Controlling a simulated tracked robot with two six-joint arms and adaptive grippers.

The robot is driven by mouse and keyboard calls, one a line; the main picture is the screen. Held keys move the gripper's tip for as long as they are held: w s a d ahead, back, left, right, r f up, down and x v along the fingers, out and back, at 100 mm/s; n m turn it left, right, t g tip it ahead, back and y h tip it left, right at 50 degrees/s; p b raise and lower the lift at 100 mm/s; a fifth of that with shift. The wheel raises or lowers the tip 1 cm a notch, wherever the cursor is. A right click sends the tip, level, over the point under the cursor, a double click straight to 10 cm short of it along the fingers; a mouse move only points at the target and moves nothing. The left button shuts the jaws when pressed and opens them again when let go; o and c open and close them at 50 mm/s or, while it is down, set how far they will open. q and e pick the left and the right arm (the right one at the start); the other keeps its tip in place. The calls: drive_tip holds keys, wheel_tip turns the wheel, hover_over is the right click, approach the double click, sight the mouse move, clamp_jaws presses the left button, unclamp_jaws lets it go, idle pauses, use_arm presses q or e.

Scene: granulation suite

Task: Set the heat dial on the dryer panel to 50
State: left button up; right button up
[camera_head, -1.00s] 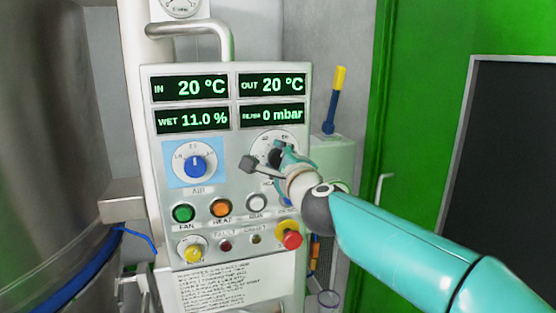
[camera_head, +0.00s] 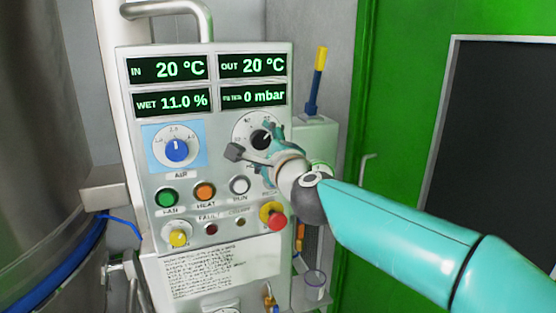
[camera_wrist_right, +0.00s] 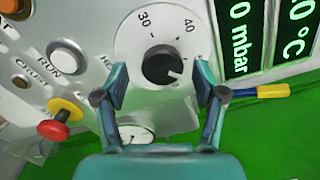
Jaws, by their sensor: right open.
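The heat dial (camera_head: 262,137) is a black knob on a white numbered face, at the right of the dryer panel (camera_head: 220,210) below the displays. In the right wrist view the black knob (camera_wrist_right: 162,65) shows 30 and 40 on its face, and its white mark points to the lower right, away from both. My right gripper (camera_head: 256,149) is open in front of the dial. In the right wrist view its fingertips (camera_wrist_right: 161,82) are spread on either side of the knob, with gaps visible. Depth to the knob is hard to tell. My left gripper is not in view.
The blue air dial (camera_head: 177,151) is left of the heat dial. Green, orange and white buttons sit below, with a red emergency button (camera_head: 277,221) lower right. A blue-yellow handle (camera_head: 315,83) stands right of the panel.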

drive_tip(key=v, duration=0.9)
drive_tip(key=shift+s, duration=0.35)
drive_tip(key=shift+d, duration=0.1)
